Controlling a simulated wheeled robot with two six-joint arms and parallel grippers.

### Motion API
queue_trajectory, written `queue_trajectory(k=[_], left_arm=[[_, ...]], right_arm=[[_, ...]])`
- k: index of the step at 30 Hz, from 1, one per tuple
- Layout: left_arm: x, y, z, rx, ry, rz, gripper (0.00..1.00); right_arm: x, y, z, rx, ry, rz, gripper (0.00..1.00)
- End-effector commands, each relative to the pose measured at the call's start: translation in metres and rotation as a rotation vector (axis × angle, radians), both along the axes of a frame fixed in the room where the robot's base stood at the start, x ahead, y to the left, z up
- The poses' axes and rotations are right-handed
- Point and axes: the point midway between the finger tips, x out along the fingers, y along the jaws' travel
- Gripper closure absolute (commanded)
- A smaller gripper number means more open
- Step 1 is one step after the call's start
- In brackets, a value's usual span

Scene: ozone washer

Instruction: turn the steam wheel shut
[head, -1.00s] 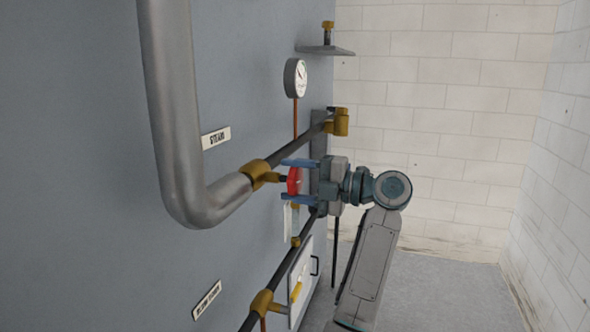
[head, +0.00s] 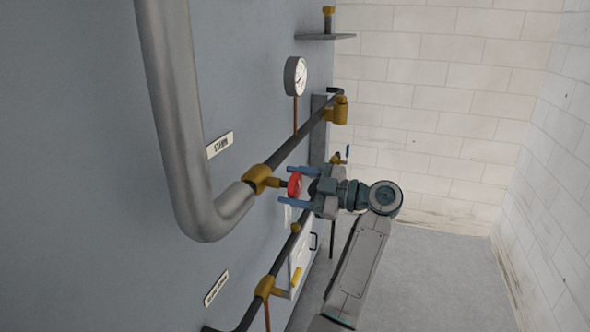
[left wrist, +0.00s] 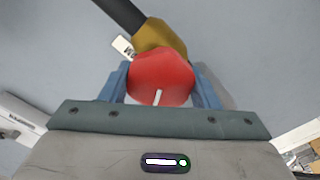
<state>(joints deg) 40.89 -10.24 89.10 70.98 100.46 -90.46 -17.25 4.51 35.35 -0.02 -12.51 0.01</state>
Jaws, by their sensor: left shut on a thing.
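The red steam wheel (head: 295,185) sits on a brass valve (head: 260,179) on the dark pipe, below and right of a label (head: 219,145) that appears to read STEAM. My left gripper (head: 283,184) has its blue fingers on either side of the wheel and is shut on it. In the left wrist view the wheel (left wrist: 160,78) fills the space between the two blue fingers, with a short pale mark on its face and the brass valve body (left wrist: 160,38) behind it. My right gripper does not show.
A thick grey pipe (head: 177,130) bends down in front of the blue-grey wall panel. A round gauge (head: 296,76) stands above the dark pipe. A lower pipe carries another brass fitting (head: 265,286). A white panel (head: 303,262) with a yellow handle is below. Open floor lies right.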

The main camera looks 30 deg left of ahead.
Motion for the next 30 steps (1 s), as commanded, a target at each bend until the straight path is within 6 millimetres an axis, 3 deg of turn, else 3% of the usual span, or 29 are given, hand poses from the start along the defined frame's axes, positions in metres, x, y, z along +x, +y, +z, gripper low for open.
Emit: queue_trajectory(k=[1,3,15,30], left_arm=[[0.0,0.0,0.007,-0.011,0.049,-0.001,0.67],[0.0,0.0,0.007,-0.026,0.113,-0.001,0.67],[0.0,0.0,0.004,-0.099,0.412,0.0,0.67],[0.001,0.0,-0.001,-0.132,0.547,0.001,0.67]], right_arm=[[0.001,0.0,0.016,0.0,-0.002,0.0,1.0],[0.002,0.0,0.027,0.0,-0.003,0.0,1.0],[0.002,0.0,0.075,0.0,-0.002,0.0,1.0],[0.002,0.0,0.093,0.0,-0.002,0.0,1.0]])
